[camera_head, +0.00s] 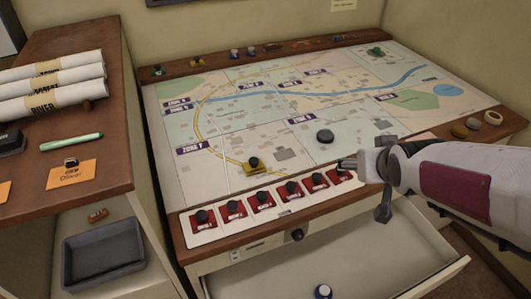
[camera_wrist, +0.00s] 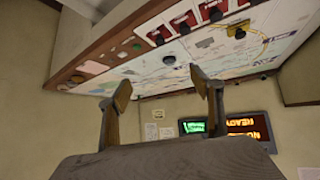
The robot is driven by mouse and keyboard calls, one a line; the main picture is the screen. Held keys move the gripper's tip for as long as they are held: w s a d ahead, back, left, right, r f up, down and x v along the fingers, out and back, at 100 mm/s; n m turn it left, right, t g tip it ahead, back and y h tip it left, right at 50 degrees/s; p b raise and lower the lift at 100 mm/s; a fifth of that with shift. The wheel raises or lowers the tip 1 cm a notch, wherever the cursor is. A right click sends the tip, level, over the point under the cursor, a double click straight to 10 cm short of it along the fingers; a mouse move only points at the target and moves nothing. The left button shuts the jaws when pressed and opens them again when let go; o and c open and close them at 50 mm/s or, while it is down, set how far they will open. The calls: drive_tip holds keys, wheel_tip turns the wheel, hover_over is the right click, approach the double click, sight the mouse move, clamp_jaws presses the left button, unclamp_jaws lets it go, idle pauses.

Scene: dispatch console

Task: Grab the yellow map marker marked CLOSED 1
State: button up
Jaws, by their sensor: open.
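A yellow marker with a black knob (camera_head: 256,168) sits on the map, near its front edge and just behind the row of red markers. It also shows in the wrist view (camera_wrist: 238,32). Another small yellow marker (camera_head: 197,63) sits on the far wooden ledge. The lettering on both is too small to read, so I cannot tell which is CLOSED 1. My gripper (camera_head: 347,163) is at the right front of the map, to the right of the nearer yellow marker and apart from it. In the wrist view my gripper (camera_wrist: 163,90) is open with nothing between its fingers.
Several red markers with black knobs (camera_head: 262,201) line the front strip. A dark round knob (camera_head: 325,136) stands on the map. An open drawer (camera_head: 350,262) juts out below, holding a small round object (camera_head: 323,291). A side desk (camera_head: 75,160) with rolled maps stands left.

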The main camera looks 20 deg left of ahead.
drive_tip(key=w+a+f+n+y, duration=0.1)
drive_tip(key=w+a+f, duration=0.2)
drive_tip(key=a, duration=0.4)
drive_tip(key=w+a+f+n+y, duration=0.1)
drive_tip(key=w+a+f+y, duration=0.1)
drive_tip(key=w+a+f, duration=0.3)
drive_tip(key=n+y, duration=0.3)
approach(256, 164)
drive_tip(key=x, duration=0.4)
drive_tip(key=shift+w+a+r, duration=0.15)
drive_tip(key=shift+w+r, duration=0.05)
drive_tip(key=shift+r, duration=0.15)
drive_tip(key=shift+x, duration=1.3)
drive_tip(key=shift+w+a+f, duration=0.8)
drive_tip(key=shift+a+f, duration=0.1)
drive_tip(key=shift+f, duration=0.2)
drive_tip(key=shift+x, duration=1)
drive_tip(key=shift+r, duration=0.1)
drive_tip(key=c, duration=1.2)
